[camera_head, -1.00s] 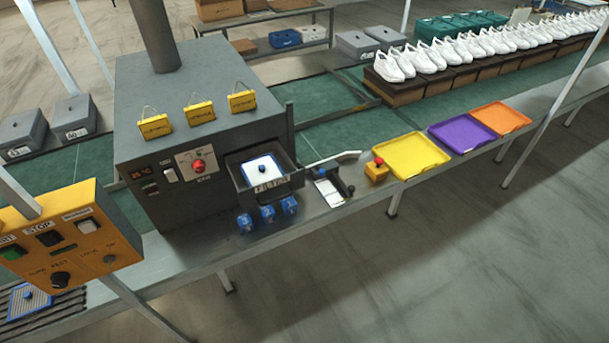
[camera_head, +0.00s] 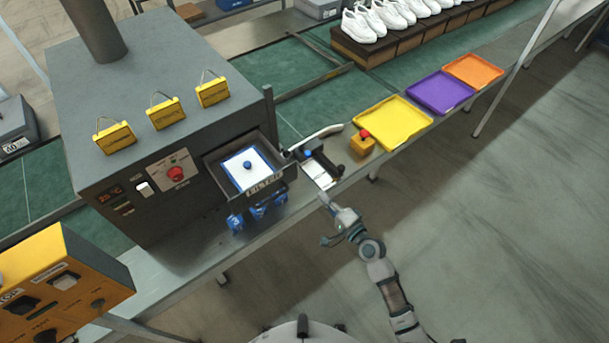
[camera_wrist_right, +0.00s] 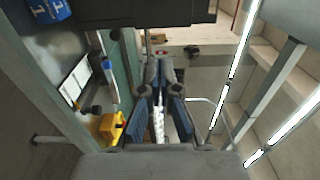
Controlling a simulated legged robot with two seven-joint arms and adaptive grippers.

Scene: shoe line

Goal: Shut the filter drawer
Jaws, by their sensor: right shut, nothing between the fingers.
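The filter drawer (camera_head: 264,187) sticks out of the front of the grey machine (camera_head: 140,120). It is open and holds a white filter with a blue rim and blue knob (camera_head: 246,166). My right gripper (camera_head: 326,203) is shut and empty, in front of the bench edge, to the right of and below the drawer, apart from it. In the right wrist view the shut fingers (camera_wrist_right: 159,112) show with a dark block across the top that may be the drawer front. My left gripper is not in view.
Blue parts (camera_head: 258,209) sit below the drawer. Yellow (camera_head: 392,123), purple (camera_head: 440,92) and orange (camera_head: 474,70) trays lie farther along.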

